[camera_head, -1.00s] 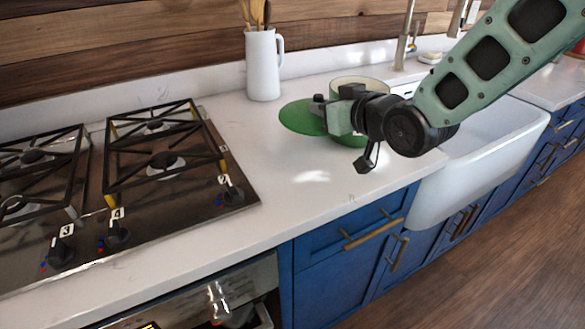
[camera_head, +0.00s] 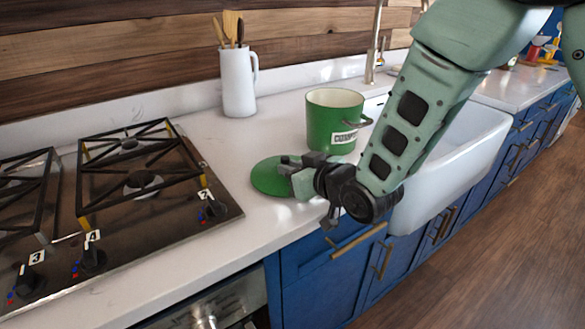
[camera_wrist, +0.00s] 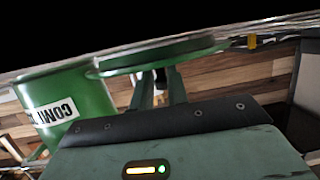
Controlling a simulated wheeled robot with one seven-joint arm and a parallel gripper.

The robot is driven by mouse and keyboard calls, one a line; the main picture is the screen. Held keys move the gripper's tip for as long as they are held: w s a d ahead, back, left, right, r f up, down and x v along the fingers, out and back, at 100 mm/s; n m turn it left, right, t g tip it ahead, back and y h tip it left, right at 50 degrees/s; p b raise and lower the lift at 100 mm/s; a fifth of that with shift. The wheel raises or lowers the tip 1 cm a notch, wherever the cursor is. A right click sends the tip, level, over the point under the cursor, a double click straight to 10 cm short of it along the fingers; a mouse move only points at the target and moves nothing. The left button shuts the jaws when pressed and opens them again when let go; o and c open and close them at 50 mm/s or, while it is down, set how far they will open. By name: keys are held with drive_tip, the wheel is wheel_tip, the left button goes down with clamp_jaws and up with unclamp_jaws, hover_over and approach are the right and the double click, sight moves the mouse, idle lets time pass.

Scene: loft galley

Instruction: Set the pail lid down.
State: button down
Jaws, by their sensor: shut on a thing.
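The green round pail lid (camera_head: 264,180) is at the tips of my gripper (camera_head: 287,164), over the front part of the worktop. My gripper is shut on the lid's dark knob. In the wrist view the lid (camera_wrist: 160,55) appears edge-on beyond my fingers (camera_wrist: 160,88), close to the pale worktop; I cannot tell whether it touches. The green pail (camera_head: 328,127) stands upright and open on the worktop, behind and right of the lid. Its white label shows in the wrist view, where the pail (camera_wrist: 88,90) is at the left.
The gas hob (camera_head: 110,215) lies to the left, with a narrow strip of bare worktop (camera_head: 222,235) beside it. A white jug (camera_head: 238,85) with wooden utensils stands at the back. The white sink (camera_head: 470,150) is to the right. The worktop's front edge is near my gripper.

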drive_tip(key=c, duration=1.4)
unclamp_jaws()
drive_tip(key=shift+f, duration=0.1)
drive_tip(key=shift+o, duration=0.2)
drive_tip(key=shift+r+p, duration=0.25)
drive_tip(key=shift+p, duration=0.05)
drive_tip(key=b+v, duration=0.1)
drive_tip(key=v, duration=0.6)
drive_tip(key=shift+s+d, duration=0.15)
drive_tip(key=shift+s, duration=0.05)
drive_tip(key=shift+s+f+h, duration=0.1)
drive_tip(key=shift+s+h, duration=0.15)
drive_tip(key=shift+h, duration=0.05)
drive_tip(key=s+d+g+h, duration=0.4)
drive_tip(key=s+g, duration=0.1)
drive_tip(key=s, duration=0.7)
drive_tip(key=s+d+g+h, duration=0.3)
drive_tip(key=s+d+g, duration=0.2)
drive_tip(key=s, duration=0.7)
drive_tip(key=shift+s+d+f+g+h, duration=0.25)
drive_tip(key=shift+f+g+h, duration=0.15)
drive_tip(key=shift+g, duration=0.4)
